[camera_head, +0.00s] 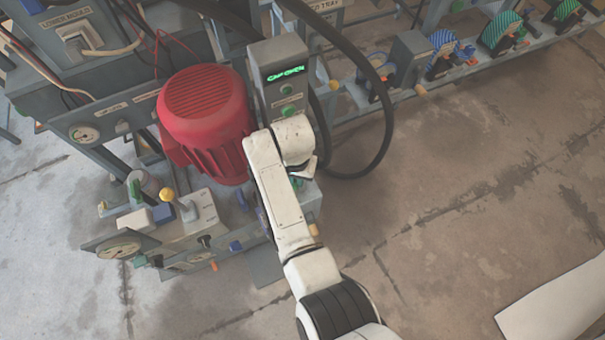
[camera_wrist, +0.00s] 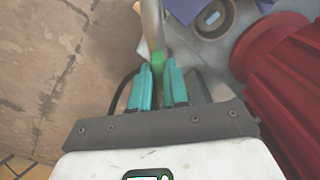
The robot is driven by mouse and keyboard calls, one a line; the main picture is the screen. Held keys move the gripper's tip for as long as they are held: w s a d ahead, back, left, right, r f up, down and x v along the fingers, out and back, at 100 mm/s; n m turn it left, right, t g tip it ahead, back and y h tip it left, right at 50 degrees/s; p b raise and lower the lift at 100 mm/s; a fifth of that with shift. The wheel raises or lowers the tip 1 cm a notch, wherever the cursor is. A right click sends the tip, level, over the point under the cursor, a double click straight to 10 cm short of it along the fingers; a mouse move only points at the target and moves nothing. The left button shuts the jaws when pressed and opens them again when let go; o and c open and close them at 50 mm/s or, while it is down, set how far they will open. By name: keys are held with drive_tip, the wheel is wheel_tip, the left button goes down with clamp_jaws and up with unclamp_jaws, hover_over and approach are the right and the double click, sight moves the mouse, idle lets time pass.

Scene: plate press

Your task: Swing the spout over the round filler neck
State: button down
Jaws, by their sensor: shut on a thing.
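The spout (camera_wrist: 151,22) is a grey tube with a green grip (camera_wrist: 157,58), running to the top edge of the wrist view. My gripper (camera_wrist: 157,70) has teal fingers, one on each side of the green grip, and is shut on it. A round ring with a dark opening, which looks like the filler neck (camera_wrist: 230,20), lies to the right of the spout at the top of the wrist view, apart from it. A small pale blue thing shows inside the ring. In the head view my arm hides most of the gripper and the spout.
A red ribbed motor (camera_head: 207,105) stands close left of my arm; it also fills the right of the wrist view (camera_wrist: 285,75). A panel (camera_head: 283,75) behind reads "CAP OPEN" in green. A black hose (camera_head: 389,130) loops to the right.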

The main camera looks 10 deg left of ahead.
drive_tip(key=a+m, duration=0.1)
drive_tip(key=m, duration=0.1)
drive_tip(key=a+m, duration=0.1)
drive_tip(key=shift+w+r+m, duration=0.15)
drive_tip(key=shift+w+m, duration=0.15)
drive_tip(key=shift+m, duration=0.1)
drive_tip(key=shift+a, duration=0.3)
idle(0.6)
drive_tip(key=c, duration=1.1)
unclamp_jaws()
drive_tip(key=shift+a, duration=0.2)
drive_tip(key=shift+d+r+p, duration=0.2)
drive_tip(key=shift+r+p, duration=2.9)
drive_tip(key=shift+d+r+p, duration=0.2)
drive_tip(key=shift+r+p, duration=2.85)
drive_tip(key=shift+p, duration=0.05)
